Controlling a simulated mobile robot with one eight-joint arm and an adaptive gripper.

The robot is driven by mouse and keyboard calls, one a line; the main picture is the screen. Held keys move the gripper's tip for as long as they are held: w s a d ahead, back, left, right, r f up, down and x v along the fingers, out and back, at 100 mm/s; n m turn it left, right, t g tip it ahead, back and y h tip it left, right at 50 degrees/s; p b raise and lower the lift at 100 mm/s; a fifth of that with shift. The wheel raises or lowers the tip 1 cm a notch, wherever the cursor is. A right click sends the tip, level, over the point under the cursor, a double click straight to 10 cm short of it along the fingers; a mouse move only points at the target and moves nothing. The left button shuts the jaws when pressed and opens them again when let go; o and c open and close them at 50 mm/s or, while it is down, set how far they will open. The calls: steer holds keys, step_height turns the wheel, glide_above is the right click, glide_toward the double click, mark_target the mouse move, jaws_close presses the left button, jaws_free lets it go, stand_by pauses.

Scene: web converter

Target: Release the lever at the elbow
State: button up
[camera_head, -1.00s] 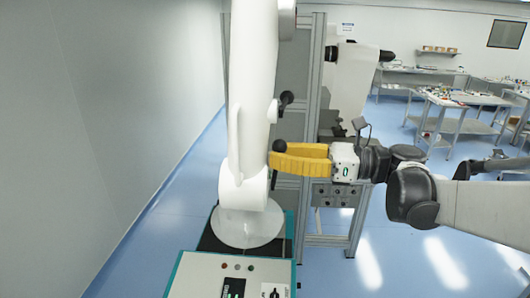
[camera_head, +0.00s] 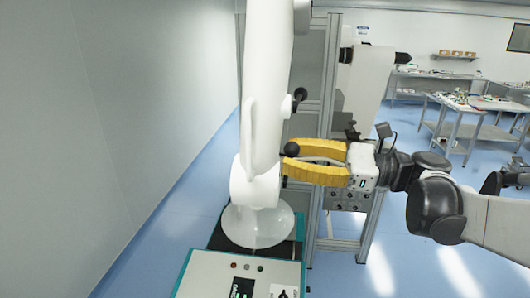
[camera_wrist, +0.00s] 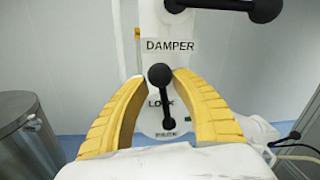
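A black ball-ended lever (camera_wrist: 161,77) sits on a white housing under a DAMPER label (camera_wrist: 170,45) in the wrist view. Its shaft runs down past lettering that seems to read LOCK. In the head view, its ball (camera_head: 291,149) shows beside the white column (camera_head: 262,110). My gripper (camera_head: 287,160) has two yellow fingers, standing apart at the column's right side. In the wrist view, my gripper (camera_wrist: 161,75) is open, with one fingertip on each side of the lever ball. I cannot tell whether either finger touches it.
A second black lever (camera_wrist: 264,10) stands above and right of the label. A control box (camera_head: 240,275) lies below the column. A grey metal frame (camera_head: 318,120) stands behind. A pale wall (camera_head: 130,120) is at left; open blue floor (camera_head: 420,260) and worktables are at right.

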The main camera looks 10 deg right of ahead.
steer(key=shift+d+f, duration=0.15)
steer(key=shift+d, duration=0.05)
steer(key=v, duration=1.1)
steer(key=shift+s+d, duration=0.25)
